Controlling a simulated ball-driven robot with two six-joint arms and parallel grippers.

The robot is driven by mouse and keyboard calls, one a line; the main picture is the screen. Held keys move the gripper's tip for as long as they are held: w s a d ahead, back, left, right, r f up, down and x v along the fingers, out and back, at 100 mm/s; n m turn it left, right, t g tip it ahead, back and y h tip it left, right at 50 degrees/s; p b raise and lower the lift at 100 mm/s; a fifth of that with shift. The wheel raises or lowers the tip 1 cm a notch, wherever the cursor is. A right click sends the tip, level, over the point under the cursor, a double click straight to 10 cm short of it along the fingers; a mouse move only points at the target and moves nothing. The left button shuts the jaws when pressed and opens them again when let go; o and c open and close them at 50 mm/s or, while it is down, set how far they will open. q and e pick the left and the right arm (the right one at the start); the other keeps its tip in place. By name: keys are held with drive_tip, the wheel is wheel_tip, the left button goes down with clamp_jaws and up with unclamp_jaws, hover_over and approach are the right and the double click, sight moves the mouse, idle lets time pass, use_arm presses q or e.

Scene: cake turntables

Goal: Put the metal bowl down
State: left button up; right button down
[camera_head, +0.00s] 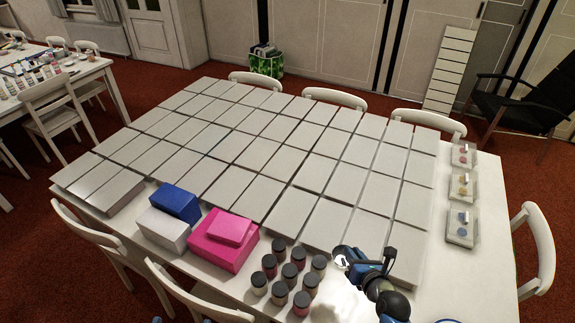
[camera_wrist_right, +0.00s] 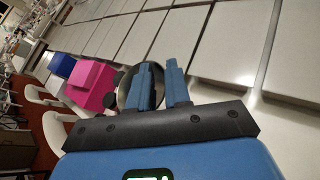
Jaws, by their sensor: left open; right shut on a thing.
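In the head view my right gripper (camera_head: 352,260) holds the bowl (camera_head: 341,262) over the front of the white table, right of the jars. Only a little of the bowl shows there, and I cannot tell whether it touches the table. Two small blue tips of my left gripper (camera_head: 182,320) show at the bottom edge, apart and empty.
Several dark-lidded jars (camera_head: 280,270) stand left of the right gripper. Pink boxes (camera_head: 224,240), a blue box (camera_head: 176,202) and a white box (camera_head: 163,229) lie further left. Flat white panels (camera_head: 270,155) cover most of the table (camera_head: 455,285); its right front is bare.

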drive_tip(key=shift+s+a+r+p, duration=0.1)
drive_tip(key=shift+a+r+p, duration=0.1)
drive_tip(key=shift+r+p, duration=0.25)
drive_tip(key=shift+a+r+p, duration=0.2)
drive_tip(key=shift+r+p, duration=0.05)
drive_tip(key=shift+r, duration=0.35)
drive_tip(key=b, duration=0.7)
hover_over(340, 290)
wheel_tip(340, 290, down, 15)
drive_tip(key=shift+d, duration=0.1)
use_arm(q)
wheel_tip(340, 290, down, 7)
drive_tip(key=b, duration=0.2)
drive_tip(key=shift+b, duration=0.35)
use_arm(e)
drive_tip(key=shift+f, duration=2.6)
use_arm(q)
drive_tip(key=shift+f, duration=0.15)
use_arm(e)
drive_tip(key=c, duration=1.1)
unclamp_jaws()
drive_tip(key=shift+f, duration=0.1)
drive_tip(key=shift+o, duration=0.2)
